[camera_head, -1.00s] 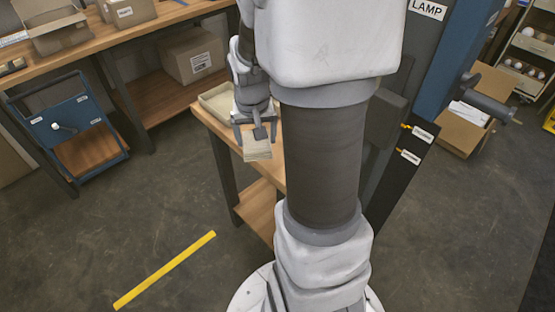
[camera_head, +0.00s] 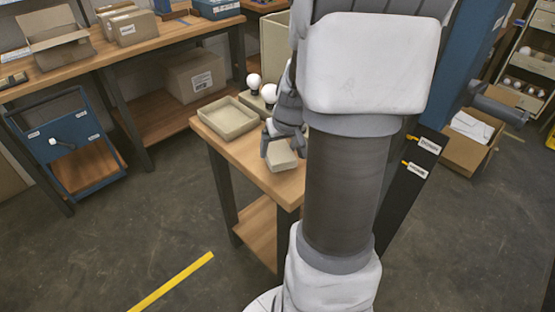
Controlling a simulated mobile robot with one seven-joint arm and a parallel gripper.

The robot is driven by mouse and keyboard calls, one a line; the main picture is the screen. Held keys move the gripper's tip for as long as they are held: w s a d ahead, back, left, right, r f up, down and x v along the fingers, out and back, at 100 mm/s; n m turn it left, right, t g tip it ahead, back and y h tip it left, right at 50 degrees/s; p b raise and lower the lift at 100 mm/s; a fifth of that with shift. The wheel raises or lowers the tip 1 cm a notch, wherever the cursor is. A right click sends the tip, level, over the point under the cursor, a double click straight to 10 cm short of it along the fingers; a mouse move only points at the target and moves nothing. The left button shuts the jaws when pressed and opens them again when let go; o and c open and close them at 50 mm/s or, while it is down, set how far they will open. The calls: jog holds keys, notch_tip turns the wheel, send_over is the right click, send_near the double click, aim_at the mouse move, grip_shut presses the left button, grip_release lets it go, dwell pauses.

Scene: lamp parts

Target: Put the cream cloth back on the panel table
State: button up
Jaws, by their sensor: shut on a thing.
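The cream cloth (camera_head: 284,158) is a small, pale folded pad near the front right part of the small wooden table (camera_head: 250,160). My gripper (camera_head: 283,145) is shut on the cloth from above, its fingers at the cloth's far side. The cloth is over the tabletop; I cannot tell whether it touches the wood. My arm hides the right part of the table and some of the gripper.
A shallow cream tray (camera_head: 226,118) stands on the table's left part. White bulbs (camera_head: 254,82) stand behind it. A blue cart (camera_head: 70,142) and a long workbench (camera_head: 130,48) are at left.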

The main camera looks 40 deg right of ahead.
aim_at(280, 154)
notch_tip(280, 154, down, 4)
jog(key=shift+r+b, duration=0.15)
jog(key=shift+b, duration=0.35)
jog(key=o, duration=1.5)
jog(key=shift+r, duration=0.1)
jog(key=p+v, duration=0.2)
jog(key=v, duration=1)
jog(key=shift+p, duration=0.35)
jog(key=shift+w, duration=0.1)
